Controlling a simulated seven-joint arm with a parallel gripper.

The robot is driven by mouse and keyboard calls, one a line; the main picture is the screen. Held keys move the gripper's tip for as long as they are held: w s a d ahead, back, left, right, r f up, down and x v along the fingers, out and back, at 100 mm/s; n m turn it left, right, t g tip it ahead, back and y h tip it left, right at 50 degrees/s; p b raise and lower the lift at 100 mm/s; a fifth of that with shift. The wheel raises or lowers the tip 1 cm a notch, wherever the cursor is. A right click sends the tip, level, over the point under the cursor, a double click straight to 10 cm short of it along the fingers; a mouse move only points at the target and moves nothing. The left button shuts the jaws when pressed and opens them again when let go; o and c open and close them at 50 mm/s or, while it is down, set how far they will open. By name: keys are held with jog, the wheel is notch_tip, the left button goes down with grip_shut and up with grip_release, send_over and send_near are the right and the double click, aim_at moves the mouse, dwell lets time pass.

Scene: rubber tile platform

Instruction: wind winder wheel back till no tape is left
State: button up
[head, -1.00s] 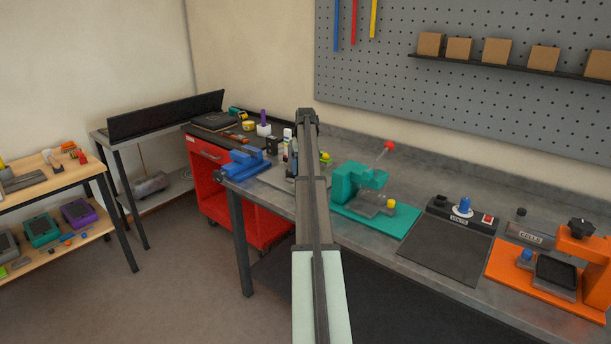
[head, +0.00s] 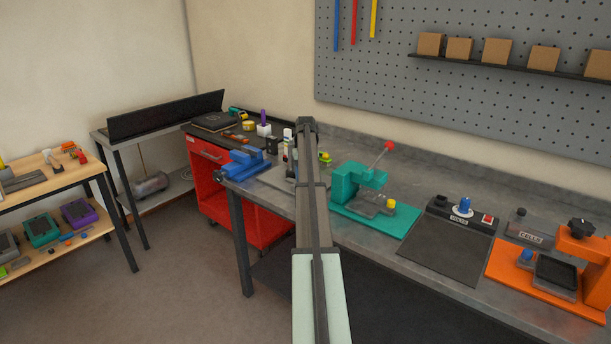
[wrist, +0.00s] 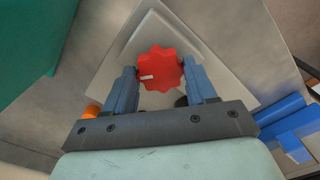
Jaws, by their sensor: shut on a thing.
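The winder wheel (wrist: 158,66) is a red scalloped knob with a short white mark at its left side in the wrist view. It sits on a pale grey base plate (wrist: 140,32). My gripper (wrist: 160,72) is shut on the wheel, one blue-grey finger on each side of it. In the head view my own arm hides the wheel and the fingers; part of the grey plate (head: 276,179) shows left of the arm. I cannot make out any tape in these views.
A blue vise (head: 247,163) stands left of the plate, also seen in the wrist view (wrist: 292,125). A teal press (head: 358,187) with a red-tipped lever stands to the right. An orange object (wrist: 92,111) lies near my left finger.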

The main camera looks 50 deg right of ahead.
jog(key=c, duration=0.4)
jog(key=shift+c, duration=0.2)
jog(key=shift+n, duration=0.4)
jog(key=shift+n, duration=3.1)
jog(key=o, duration=1)
jog(key=shift+o, duration=0.2)
jog(key=shift+r, duration=0.1)
notch_tip(320, 180, up, 14)
